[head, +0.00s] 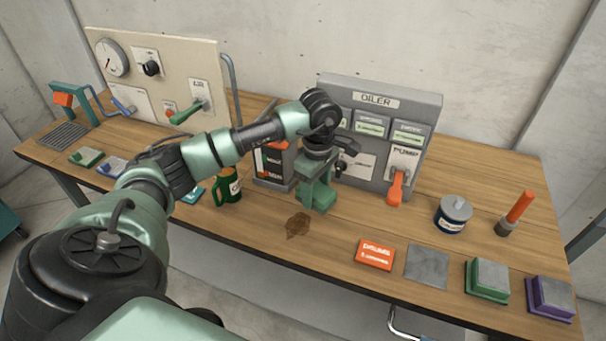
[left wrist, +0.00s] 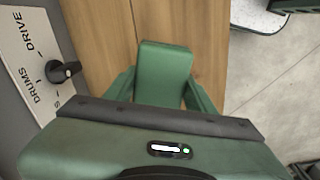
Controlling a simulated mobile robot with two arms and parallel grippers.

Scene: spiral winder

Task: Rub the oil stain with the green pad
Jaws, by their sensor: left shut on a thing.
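The oil stain (head: 298,225) is a brown blotch on the wooden tabletop, near its front edge. My left gripper (head: 317,186) is just behind and to the right of the stain, pointing down. It is shut on a plain green block, which I take to be the green pad (head: 320,199). In the left wrist view the green pad (left wrist: 165,72) sits between the two green fingers. It does not cover the stain in the head view. I cannot tell whether its underside touches the table. My right gripper is not in view.
The grey oiler panel (head: 376,98) stands close behind the gripper, with an orange lever (head: 397,188). A green mug (head: 228,184) stands left of the stain. An orange box (head: 375,254), a grey plate (head: 427,266) and green- and purple-edged blocks (head: 487,280) lie to the right.

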